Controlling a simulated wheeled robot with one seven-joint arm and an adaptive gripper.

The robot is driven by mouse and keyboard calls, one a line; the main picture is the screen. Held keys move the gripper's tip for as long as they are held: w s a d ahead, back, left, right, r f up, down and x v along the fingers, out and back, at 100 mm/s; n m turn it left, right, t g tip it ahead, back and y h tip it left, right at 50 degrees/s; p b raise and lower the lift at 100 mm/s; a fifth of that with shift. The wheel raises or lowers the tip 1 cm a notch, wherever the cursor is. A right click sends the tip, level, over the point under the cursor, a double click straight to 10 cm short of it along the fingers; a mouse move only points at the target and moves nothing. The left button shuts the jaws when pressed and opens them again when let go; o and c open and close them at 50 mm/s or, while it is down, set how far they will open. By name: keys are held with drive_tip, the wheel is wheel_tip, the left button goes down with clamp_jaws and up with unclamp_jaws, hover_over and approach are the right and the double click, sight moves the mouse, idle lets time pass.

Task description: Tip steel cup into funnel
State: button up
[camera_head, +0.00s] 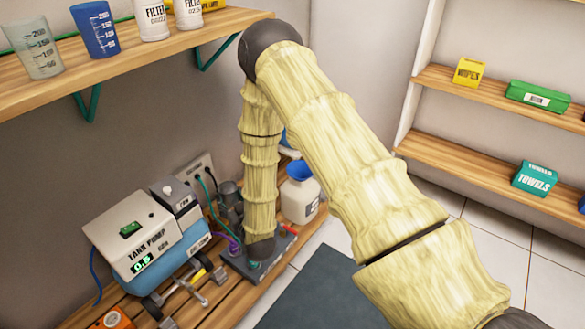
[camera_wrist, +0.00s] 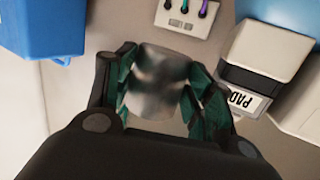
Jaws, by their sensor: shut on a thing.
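The steel cup (camera_wrist: 157,72) is between the green-padded fingers of my gripper (camera_wrist: 160,88) in the wrist view, and the gripper is shut on it. The cup's mouth and contents cannot be made out. In the head view my forearm hides most of the gripper and cup area. The blue funnel (camera_head: 300,171) sits in the neck of a white jug (camera_head: 300,199), just right of my forearm.
A tank pump (camera_head: 133,237) stands left on the wooden bench, beside a wall outlet (camera_head: 197,170) with cables. A shelf with cups (camera_head: 97,30) and filter bottles is above. A blue object (camera_wrist: 45,28) is close at the wrist view's upper left.

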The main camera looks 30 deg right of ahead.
drive_tip(key=w+d+f+h+p, duration=0.1)
drive_tip(key=w+d+f, duration=0.3)
drive_tip(key=d, duration=0.5)
drive_tip(key=w+d+f+m+h+p, duration=0.1)
drive_tip(key=w+d+f, duration=0.3)
drive_tip(key=w+d, duration=0.3)
drive_tip(key=d, duration=0.3)
drive_tip(key=shift+f+m+p, duration=0.3)
drive_tip(key=shift+f+p, duration=0.05)
drive_tip(key=shift+p, duration=0.05)
drive_tip(key=shift+s+d, duration=0.1)
drive_tip(key=s+d+r+m+t+b, duration=0.1)
drive_tip(key=s+d+r+m, duration=0.1)
drive_tip(key=d+r+m, duration=0.2)
wheel_tip(320, 180, up, 4)
drive_tip(key=m, duration=0.2)
drive_tip(key=shift+d+r+m+t, duration=0.15)
drive_tip(key=shift+d+m+t, duration=0.15)
drive_tip(key=shift+m+t, duration=0.1)
drive_tip(key=shift+d+r+m+b, duration=0.1)
drive_tip(key=shift+r+m+b, duration=0.1)
drive_tip(key=shift+m+b, duration=0.55)
drive_tip(key=shift+f+m+t+b, duration=0.1)
drive_tip(key=shift+m+t+b, duration=0.4)
drive_tip(key=shift+m+b, duration=0.9)
